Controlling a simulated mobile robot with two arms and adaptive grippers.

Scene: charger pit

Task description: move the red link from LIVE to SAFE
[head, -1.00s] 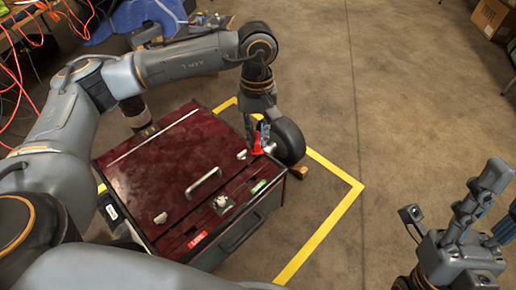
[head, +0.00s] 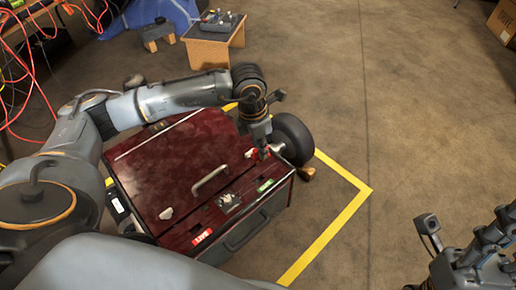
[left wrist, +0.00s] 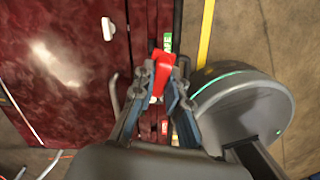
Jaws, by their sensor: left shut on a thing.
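The red link (head: 258,153) is between the fingers of my left gripper (head: 262,147), over the right end of the dark red box (head: 165,165). In the left wrist view the red link (left wrist: 163,70) stands out from my shut left gripper (left wrist: 160,85), above the slotted strip of the box. Whether it touches the box is unclear. The green label (head: 265,186), likely SAFE, is nearer the link than the red LIVE label (head: 202,236). My right gripper (head: 495,235) is partly cut off at the lower right, away from the box.
A metal handle (head: 211,181) and a pale fitting (head: 228,202) stick up from the box. A dark wheel (head: 293,139) is beside its right end. Yellow tape (head: 325,237) frames the floor there. A small wooden table (head: 212,50) stands behind.

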